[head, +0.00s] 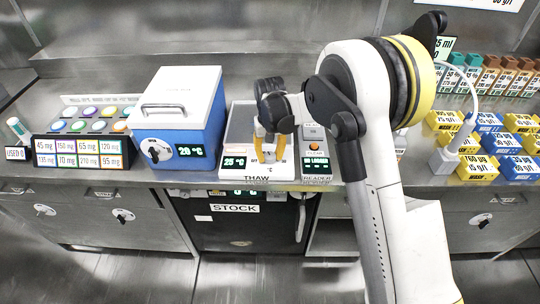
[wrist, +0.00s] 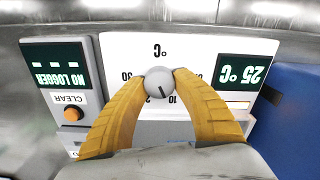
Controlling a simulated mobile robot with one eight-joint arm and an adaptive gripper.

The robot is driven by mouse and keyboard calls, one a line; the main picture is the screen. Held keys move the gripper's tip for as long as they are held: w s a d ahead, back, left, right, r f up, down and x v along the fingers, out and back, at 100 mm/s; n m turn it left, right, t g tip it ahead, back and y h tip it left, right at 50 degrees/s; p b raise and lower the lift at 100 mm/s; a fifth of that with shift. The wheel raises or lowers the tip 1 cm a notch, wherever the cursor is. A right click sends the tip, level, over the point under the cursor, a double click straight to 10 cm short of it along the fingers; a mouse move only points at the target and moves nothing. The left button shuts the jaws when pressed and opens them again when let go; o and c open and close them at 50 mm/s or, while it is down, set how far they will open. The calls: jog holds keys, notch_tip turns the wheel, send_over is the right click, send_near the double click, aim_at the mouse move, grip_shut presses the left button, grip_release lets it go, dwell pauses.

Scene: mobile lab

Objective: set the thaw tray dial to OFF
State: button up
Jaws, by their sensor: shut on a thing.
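The thaw tray (head: 238,122) is a flat steel-topped unit with a white front, labelled THAW, on the bench. Its display (head: 234,162) reads 25 °C, also seen upside down in the wrist view (wrist: 241,74). The dial (wrist: 158,83) is a small round grey knob on a white scale panel. Its dark mark points down and slightly right in the wrist view, towards a partly covered 10; a 30 shows on the left. No OFF mark is readable. My gripper (head: 269,155) is shut on the dial, its yellow fingertips (wrist: 159,76) on either side. The dial is hidden in the head view.
The logger reader (head: 316,163), showing NO LOGGER with an orange CLEAR button (wrist: 71,114), stands close beside the tray. A blue-and-white box (head: 180,115) reading 20 °C stands close on the left. Yellow and blue boxes (head: 477,168) lie right of my arm.

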aim_at(269, 155)
jog(key=n, duration=0.6)
jog(key=shift+a+n, duration=0.1)
jog(key=shift+n, duration=0.2)
jog(key=n, duration=0.6)
jog(key=shift+s+n, duration=0.15)
jog(key=shift+n, duration=0.15)
jog(key=o, duration=1.2)
notch_tip(269, 155, up, 12)
jog(key=shift+r, duration=0.1)
